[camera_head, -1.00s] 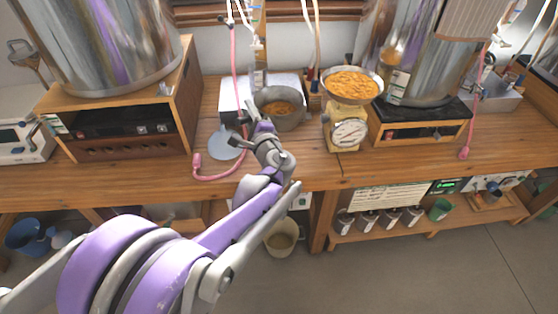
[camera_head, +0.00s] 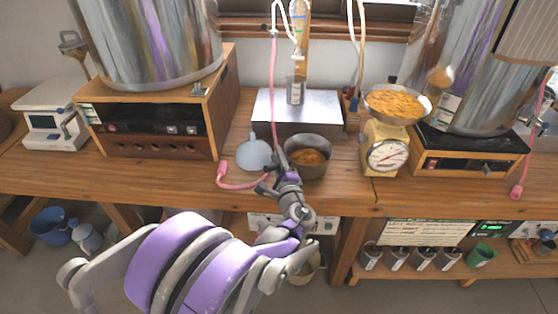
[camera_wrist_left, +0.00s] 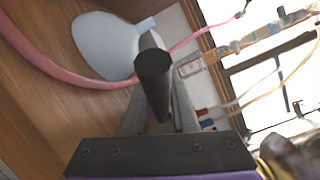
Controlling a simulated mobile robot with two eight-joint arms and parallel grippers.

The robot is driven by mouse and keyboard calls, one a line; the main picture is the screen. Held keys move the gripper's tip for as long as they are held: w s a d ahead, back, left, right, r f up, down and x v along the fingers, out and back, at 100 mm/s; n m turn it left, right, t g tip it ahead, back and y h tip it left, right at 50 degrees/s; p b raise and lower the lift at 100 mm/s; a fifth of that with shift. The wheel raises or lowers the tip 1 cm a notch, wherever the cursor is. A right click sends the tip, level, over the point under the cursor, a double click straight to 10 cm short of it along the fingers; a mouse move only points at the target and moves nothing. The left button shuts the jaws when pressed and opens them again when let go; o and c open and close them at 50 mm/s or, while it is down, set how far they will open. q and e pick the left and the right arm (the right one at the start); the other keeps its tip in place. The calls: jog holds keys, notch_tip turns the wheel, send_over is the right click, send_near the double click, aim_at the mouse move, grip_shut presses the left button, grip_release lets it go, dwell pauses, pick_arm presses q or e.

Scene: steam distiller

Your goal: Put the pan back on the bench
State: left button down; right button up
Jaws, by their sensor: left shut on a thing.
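The pan (camera_head: 307,158) is a dark grey round vessel with orange-brown stuff in it. In the head view it is upright at the bench's front part, just in front of the silver box. I cannot tell whether its base touches the wooden bench (camera_head: 335,188). My left gripper (camera_head: 284,170) is shut on the pan's handle, at the pan's front left. In the left wrist view the dark handle (camera_wrist_left: 153,75) points toward the camera between the fingers, and the pan's bowl is hidden. My right gripper is not in view.
A silver box (camera_head: 270,112) stands behind the pan. A pale blue flask-like piece (camera_head: 254,153) and a pink hose (camera_head: 222,174) lie to its left. A yellow scale (camera_head: 388,150) with a filled dish (camera_head: 397,103) stands to its right. Bare bench lies between pan and scale.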

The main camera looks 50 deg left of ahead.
pick_arm(q)
jog(key=shift+f, duration=0.15)
jog(key=c, duration=0.7)
grip_release()
